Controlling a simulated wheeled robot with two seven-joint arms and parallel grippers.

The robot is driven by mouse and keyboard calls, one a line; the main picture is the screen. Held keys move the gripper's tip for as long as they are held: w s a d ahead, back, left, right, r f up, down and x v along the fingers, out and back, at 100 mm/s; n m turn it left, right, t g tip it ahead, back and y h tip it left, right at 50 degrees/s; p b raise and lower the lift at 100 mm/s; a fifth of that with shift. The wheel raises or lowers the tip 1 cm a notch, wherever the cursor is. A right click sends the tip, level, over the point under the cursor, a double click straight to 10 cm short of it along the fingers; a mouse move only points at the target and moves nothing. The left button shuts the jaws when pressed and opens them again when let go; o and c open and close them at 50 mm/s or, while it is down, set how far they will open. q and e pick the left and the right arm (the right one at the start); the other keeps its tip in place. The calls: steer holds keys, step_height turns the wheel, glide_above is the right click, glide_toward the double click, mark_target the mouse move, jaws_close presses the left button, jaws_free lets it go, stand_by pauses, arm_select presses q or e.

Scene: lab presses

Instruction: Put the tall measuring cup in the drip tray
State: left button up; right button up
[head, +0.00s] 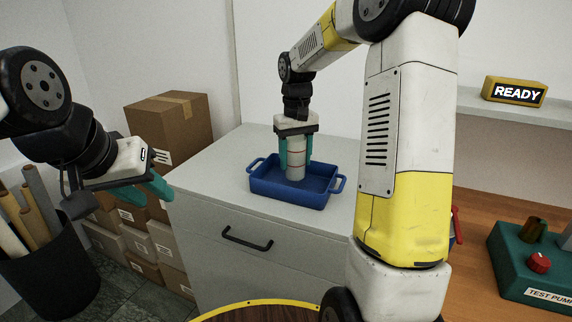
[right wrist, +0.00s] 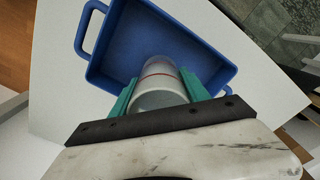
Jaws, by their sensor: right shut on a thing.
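The tall measuring cup (head: 295,158) is a pale cylinder with red lines. It is upright inside the blue drip tray (head: 324,201), which sits on the grey cabinet top. My right gripper (head: 295,150) points down from above with its teal fingers shut on the cup's sides. In the right wrist view the cup (right wrist: 160,88) shows between the fingers, over the tray (right wrist: 90,35). Whether the cup's base touches the tray floor I cannot tell. My left gripper (head: 155,190) is away at the left, beside the cabinet; its teal fingers are seen at an angle, with nothing visible between them.
The grey cabinet (head: 212,185) has a drawer with a black handle. Cardboard boxes (head: 170,125) are stacked behind left, and a dark bin (head: 55,275) holds rolls. A green test pump unit (head: 535,265) stands on the wooden bench at right. A READY sign (head: 514,91) is on the shelf.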

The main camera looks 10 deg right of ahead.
mark_target(295, 168)
steer(key=shift+f, duration=1.6)
steer(key=shift+f, duration=0.15)
steer(key=o, duration=1.4)
steer(key=shift+c, duration=0.2)
